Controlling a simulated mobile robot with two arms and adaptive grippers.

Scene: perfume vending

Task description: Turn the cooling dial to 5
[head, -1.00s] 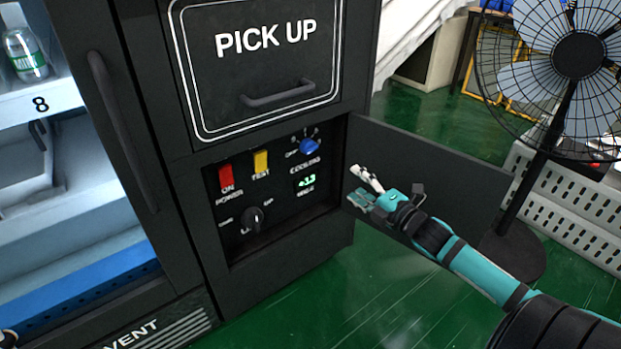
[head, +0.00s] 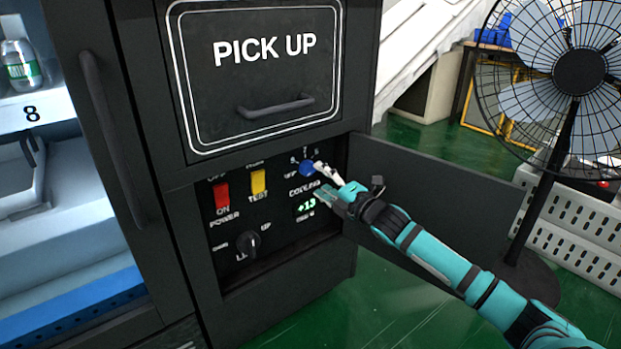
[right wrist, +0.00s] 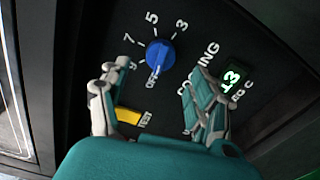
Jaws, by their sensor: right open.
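The blue cooling dial (head: 307,168) is at the upper right of the control panel in the head view. In the right wrist view the dial (right wrist: 160,55) has the marks 3, 5, 7 and OFF around it, and its white pointer line is at the OFF side. The green display (right wrist: 231,77) reads 13. My right gripper (head: 322,180) is at the panel opening, close to the dial. In the right wrist view its open fingers (right wrist: 158,95) are spread on either side of the dial, with nothing between them; contact cannot be told. My left gripper is not in view.
The red power switch (head: 221,195), yellow test switch (head: 258,182) and a black knob (head: 248,243) share the recessed panel. The open panel door (head: 420,190) stands right, behind my right arm. A fan (head: 578,75) stands farther right. The pick up drawer (head: 265,75) is above.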

